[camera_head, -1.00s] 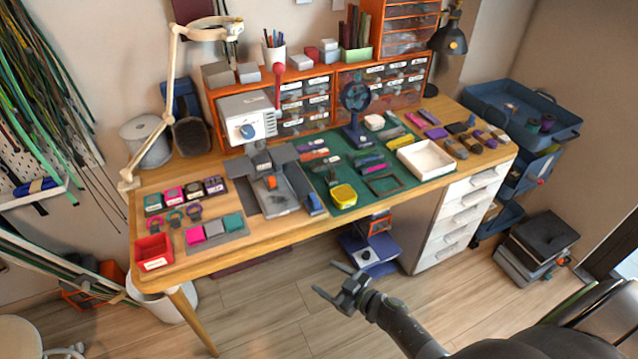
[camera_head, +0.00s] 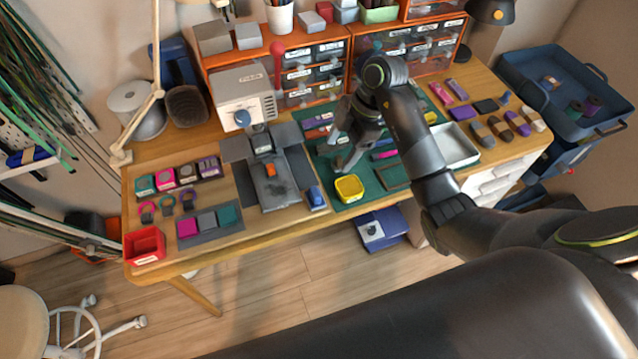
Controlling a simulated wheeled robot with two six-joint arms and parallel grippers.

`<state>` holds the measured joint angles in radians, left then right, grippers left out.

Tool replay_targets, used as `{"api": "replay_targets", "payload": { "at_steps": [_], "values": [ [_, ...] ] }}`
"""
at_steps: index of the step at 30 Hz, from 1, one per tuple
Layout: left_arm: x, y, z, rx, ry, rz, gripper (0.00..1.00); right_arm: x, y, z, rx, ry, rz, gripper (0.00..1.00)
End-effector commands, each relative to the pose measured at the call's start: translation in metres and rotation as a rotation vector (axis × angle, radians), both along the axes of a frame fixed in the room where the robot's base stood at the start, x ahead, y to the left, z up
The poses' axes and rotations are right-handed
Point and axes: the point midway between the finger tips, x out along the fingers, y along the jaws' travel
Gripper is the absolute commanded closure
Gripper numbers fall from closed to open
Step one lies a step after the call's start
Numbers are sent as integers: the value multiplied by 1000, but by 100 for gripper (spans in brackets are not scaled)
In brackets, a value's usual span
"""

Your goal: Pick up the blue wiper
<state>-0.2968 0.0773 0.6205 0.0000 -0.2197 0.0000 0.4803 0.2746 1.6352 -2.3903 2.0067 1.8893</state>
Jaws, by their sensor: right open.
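A small blue block-like piece (camera_head: 316,196), which may be the blue wiper, lies at the front right of the grey machine's base, by the left edge of the green mat (camera_head: 345,205). It is too small to make out in detail. My right gripper (camera_head: 338,155) is open, pointing down over the green mat, behind and to the right of the blue piece and apart from it. I see nothing between its fingers. My right arm covers part of the mat and the things on it. My left gripper is not in view.
A yellow tin (camera_head: 349,188) sits close in front of my right gripper. A grey machine (camera_head: 244,97) stands left of it, and orange drawer units (camera_head: 310,75) stand behind. A white tray (camera_head: 455,146) is right of my forearm. A red bin (camera_head: 145,245) is at the front left.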

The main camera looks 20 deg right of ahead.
Motion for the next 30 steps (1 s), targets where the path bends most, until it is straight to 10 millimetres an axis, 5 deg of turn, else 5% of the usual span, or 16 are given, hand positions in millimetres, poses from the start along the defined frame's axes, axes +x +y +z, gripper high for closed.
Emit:
{"api": "replay_targets", "payload": {
  "at_steps": [15,30],
  "values": [
    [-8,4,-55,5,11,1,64,-2,29,-76,-1,7,-1,33],
    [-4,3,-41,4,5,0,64,0,48,-121,-3,6,-2,33]
  ]
}}
